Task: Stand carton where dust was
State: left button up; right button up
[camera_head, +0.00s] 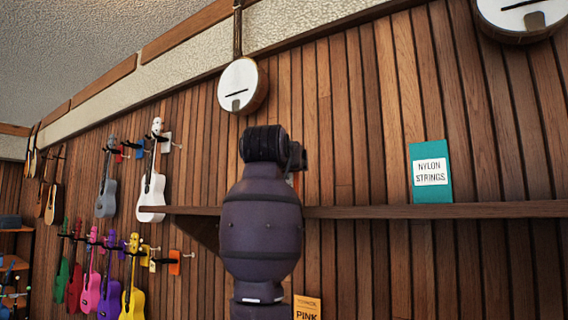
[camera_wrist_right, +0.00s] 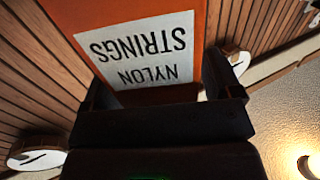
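In the right wrist view an orange carton (camera_wrist_right: 190,20) with a white label reading NYLON STRINGS, seen upside down, stands between the fingers of my right gripper (camera_wrist_right: 158,88). The fingers lie against its two sides, so the gripper looks shut on it. In the head view my dark arm rises in the middle and hides the gripper and nearly all of the orange carton. A teal carton (camera_head: 431,188) with the same wording stands upright on the wall shelf (camera_head: 460,210), right of my arm. No dust is discernible. My left gripper is out of view.
The shelf is bare on both sides of the teal carton; my arm hides its middle. A banjo (camera_head: 242,86) hangs above and another (camera_head: 515,18) at top right. Several coloured ukuleles (camera_head: 134,302) hang at left. An orange-yellow PINK sign (camera_head: 307,309) shows below.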

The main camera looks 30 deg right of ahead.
jog(key=shift+r, duration=0.15)
jog(key=shift+s+a, duration=0.15)
jog(key=b+v, duration=0.2)
jog(key=v, duration=0.9)
jog(key=shift+s+a+b, duration=0.2)
jog(key=shift+s+b, duration=0.05)
jog(key=shift+b, duration=0.15)
jog(key=shift+r, duration=0.1)
